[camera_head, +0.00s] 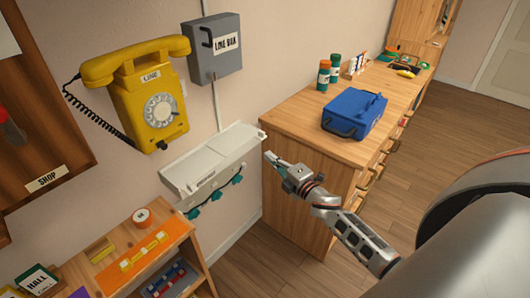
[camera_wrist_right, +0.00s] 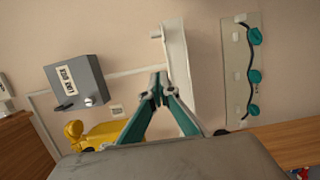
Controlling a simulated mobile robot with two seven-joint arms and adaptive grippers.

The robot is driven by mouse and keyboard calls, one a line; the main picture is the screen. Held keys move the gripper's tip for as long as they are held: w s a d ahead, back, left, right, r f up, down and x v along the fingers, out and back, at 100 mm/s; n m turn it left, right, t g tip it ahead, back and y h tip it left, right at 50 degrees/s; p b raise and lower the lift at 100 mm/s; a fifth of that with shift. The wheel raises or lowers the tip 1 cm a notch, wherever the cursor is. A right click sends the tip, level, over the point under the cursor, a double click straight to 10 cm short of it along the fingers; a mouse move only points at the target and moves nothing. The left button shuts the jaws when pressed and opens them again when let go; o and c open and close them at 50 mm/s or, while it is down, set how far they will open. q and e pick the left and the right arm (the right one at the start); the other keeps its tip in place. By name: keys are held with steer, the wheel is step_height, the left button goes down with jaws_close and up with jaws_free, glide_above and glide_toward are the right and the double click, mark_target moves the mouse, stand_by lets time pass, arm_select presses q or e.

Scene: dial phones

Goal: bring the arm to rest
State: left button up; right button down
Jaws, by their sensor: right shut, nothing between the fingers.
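My right gripper (camera_head: 272,160) is shut and empty. In the head view it points left in the air, near the left end of the wooden counter and just right of the white wall shelf. In the right wrist view its teal fingers (camera_wrist_right: 158,84) meet at the tips, in front of the white shelf (camera_wrist_right: 180,70). My right arm (camera_head: 360,238) comes in from the lower right. My left gripper does not show in either view.
A yellow wall phone (camera_head: 150,95) and a grey line box (camera_head: 213,48) hang on the wall. The white shelf (camera_head: 213,160) sits below. A blue case (camera_head: 354,113) stands on the wooden counter (camera_head: 290,122). A low shelf unit (camera_head: 200,272) is at lower left. Floor is clear between.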

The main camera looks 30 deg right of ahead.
steer(key=s+a+f+m+g, duration=0.2)
steer(key=s+a+f+m, duration=0.3)
steer(key=s, duration=0.4)
steer(key=s+a+f+m+g, duration=0.2)
steer(key=s+a+f+m, duration=0.3)
steer(key=s, duration=0.5)
steer(key=s+a+f+m+g+y, duration=0.1)
steer(key=s+a+f+m+g, duration=0.2)
steer(key=s+a+f, duration=0.4)
steer(key=s+a+m, duration=0.1)
steer(key=s, duration=0.1)
steer(key=shift+s+a+m, duration=0.15)
steer(key=shift+s+m, duration=0.25)
